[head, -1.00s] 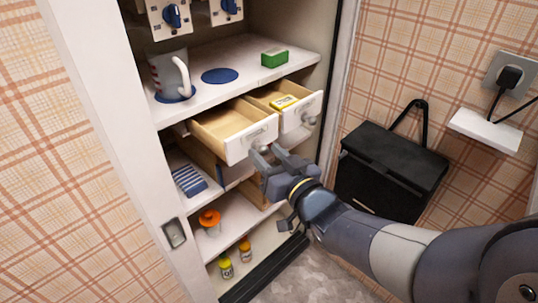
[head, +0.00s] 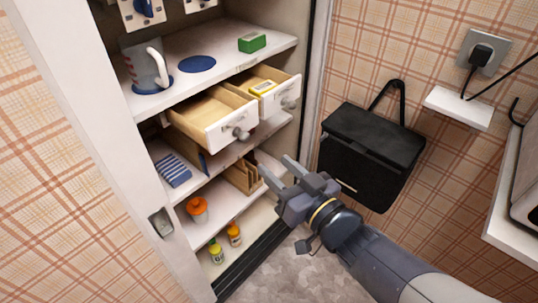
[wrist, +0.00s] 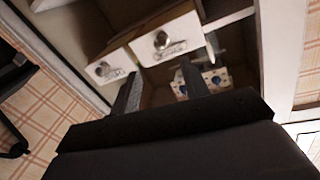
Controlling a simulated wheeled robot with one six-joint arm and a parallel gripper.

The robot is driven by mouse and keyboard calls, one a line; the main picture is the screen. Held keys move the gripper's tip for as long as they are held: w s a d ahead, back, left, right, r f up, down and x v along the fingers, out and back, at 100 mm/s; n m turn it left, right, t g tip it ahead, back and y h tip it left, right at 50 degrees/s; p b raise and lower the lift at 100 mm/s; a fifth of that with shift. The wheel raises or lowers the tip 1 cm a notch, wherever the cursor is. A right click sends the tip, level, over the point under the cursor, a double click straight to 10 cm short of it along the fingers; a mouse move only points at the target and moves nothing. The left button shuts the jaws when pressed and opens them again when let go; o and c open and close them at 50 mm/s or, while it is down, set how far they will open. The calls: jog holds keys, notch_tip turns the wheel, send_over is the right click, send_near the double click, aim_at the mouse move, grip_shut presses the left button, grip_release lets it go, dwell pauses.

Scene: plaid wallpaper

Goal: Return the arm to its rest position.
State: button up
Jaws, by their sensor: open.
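My gripper (head: 278,174) is open and empty. In the head view it is in front of the cabinet's lower shelves, below and to the right of two pulled-out drawers, and apart from them. The left drawer (head: 215,122) looks empty. My arm reaches in from the lower right.
A mug (head: 143,68) and a green block (head: 252,42) stand on the shelf above the drawers. An orange-topped container (head: 197,209) and small bottles stand lower down. A black bag (head: 370,152) hangs on the right wall near a white wall shelf (head: 459,107). The floor ahead is clear.

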aim_at(247, 139)
jog(key=shift+s+d, duration=0.2)
jog(key=shift+s, duration=0.1)
jog(key=b+x, duration=0.1)
jog(key=x, duration=1)
jog(key=shift+w+a, duration=0.1)
jog(key=shift+a, duration=0.15)
